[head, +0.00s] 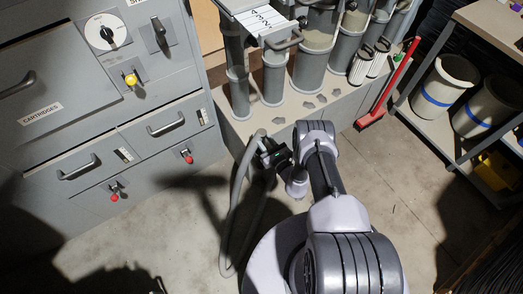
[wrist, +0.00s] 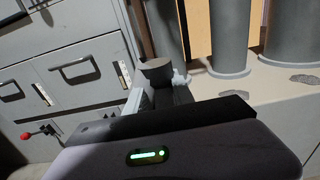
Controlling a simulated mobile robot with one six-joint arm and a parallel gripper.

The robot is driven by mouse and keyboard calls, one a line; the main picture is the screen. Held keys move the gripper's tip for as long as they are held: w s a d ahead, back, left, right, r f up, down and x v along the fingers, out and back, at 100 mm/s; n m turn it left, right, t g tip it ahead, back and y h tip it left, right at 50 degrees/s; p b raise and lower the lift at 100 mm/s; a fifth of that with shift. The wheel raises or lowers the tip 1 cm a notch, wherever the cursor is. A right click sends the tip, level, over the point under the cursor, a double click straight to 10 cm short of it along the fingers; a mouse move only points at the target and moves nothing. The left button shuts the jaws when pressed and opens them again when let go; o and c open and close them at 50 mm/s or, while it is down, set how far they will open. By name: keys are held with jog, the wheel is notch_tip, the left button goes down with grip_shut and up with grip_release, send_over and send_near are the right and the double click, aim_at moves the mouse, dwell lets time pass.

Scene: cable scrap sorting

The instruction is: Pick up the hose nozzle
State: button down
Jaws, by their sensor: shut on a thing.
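My gripper (head: 273,152) is in the middle of the head view, above the floor in front of the pale plinth. In the head view the grey hose (head: 236,190) arches up beside my gripper and hangs down in a loop to the left of my arm. The nozzle itself is too small and dark to make out there.
A grey cabinet (head: 60,140) with drawers and red knobs (head: 188,159) stands at left. Grey cylinders (head: 313,50) stand on the plinth (head: 345,103), with dark flat patches on it. A red-handled brush (head: 385,95) leans at right, near a shelf (head: 430,130) with white buckets. Floor between is clear.

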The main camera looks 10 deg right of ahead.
notch_tip(320, 180, up, 33)
jog(key=p, duration=2)
